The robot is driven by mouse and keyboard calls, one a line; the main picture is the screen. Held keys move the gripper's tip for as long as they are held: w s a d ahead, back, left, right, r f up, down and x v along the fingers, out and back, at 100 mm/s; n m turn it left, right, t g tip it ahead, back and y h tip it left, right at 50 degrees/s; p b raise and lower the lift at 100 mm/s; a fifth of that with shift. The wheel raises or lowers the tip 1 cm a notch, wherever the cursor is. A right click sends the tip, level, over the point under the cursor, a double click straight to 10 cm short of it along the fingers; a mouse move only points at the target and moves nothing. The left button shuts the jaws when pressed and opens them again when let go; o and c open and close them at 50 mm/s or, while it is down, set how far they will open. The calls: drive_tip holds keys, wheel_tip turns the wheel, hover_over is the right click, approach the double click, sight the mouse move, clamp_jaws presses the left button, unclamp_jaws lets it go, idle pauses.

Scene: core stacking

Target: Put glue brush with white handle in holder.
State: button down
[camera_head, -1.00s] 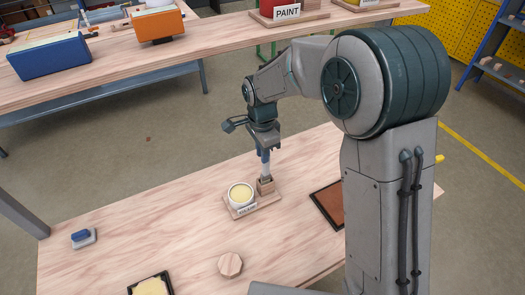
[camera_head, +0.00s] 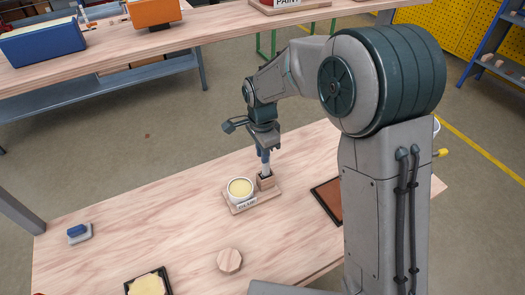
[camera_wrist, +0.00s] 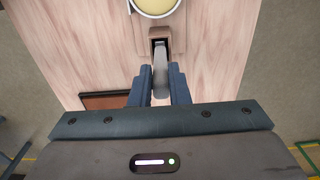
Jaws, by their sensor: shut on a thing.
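My gripper (camera_head: 264,154) is shut on the glue brush, pointing down over the holder. The brush's pale handle (camera_head: 266,168) shows as a short length between the fingers and the holder. In the wrist view the brush (camera_wrist: 160,82) looks grey and sits between the two blue fingers (camera_wrist: 159,88). Its far end reaches the dark opening of the wooden holder (camera_wrist: 160,32); how deep it goes is hidden. The holder (camera_head: 266,182) stands on a small wooden base labelled GLUE (camera_head: 246,205), right beside a white pot of yellow glue (camera_head: 240,188).
On the wooden table (camera_head: 150,225) lie a blue-topped block (camera_head: 79,233), an octagonal wooden piece (camera_head: 230,260), a black-framed yellow pad (camera_head: 149,284) and a dark-framed brown tray (camera_head: 328,196). A shelf with a blue bin (camera_head: 42,45) and an orange bin (camera_head: 154,13) is behind.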

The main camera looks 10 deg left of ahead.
drive_tip(key=c, duration=1.3)
unclamp_jaws()
wheel_tip(320, 180, up, 8)
drive_tip(key=p, duration=0.5)
drive_tip(key=shift+f, duration=0.15)
